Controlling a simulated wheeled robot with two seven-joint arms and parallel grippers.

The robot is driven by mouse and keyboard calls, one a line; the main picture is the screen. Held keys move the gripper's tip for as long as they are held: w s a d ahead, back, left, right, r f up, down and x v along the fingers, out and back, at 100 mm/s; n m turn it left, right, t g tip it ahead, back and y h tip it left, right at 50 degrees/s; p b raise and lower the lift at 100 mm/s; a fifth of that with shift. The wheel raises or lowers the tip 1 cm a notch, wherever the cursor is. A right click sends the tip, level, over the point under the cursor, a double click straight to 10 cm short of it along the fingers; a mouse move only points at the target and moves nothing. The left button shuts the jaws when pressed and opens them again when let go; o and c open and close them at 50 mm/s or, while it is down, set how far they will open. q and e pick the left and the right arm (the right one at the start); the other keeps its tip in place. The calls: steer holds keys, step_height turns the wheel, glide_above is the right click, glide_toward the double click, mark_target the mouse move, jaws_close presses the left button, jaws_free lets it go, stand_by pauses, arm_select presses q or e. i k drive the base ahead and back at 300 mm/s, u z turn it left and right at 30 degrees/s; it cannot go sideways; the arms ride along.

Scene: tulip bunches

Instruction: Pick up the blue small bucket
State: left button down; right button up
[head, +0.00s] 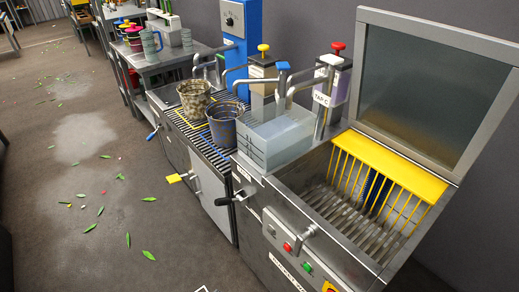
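The small blue bucket (223,129) stands upright on the slatted metal rack (199,132) of the counter in the head view. It is dark blue with a brownish rim and its mouth faces up. A tan patterned bucket (194,99) stands just behind it to the left. A clear box-like tank (275,140) is close on its right. Neither my left nor my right gripper shows in this view.
Metal taps (292,88) rise behind the bucket. A sink with a yellow grate (395,166) and a raised clear lid (430,85) is at the right. Handles stick out along the counter front. The floor (115,200) at left is mostly open, with scattered leaves.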

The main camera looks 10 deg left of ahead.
mark_target(227, 125)
steer(key=u, duration=1.55)
steer(key=i, duration=3)
steer(key=z, duration=0.5)
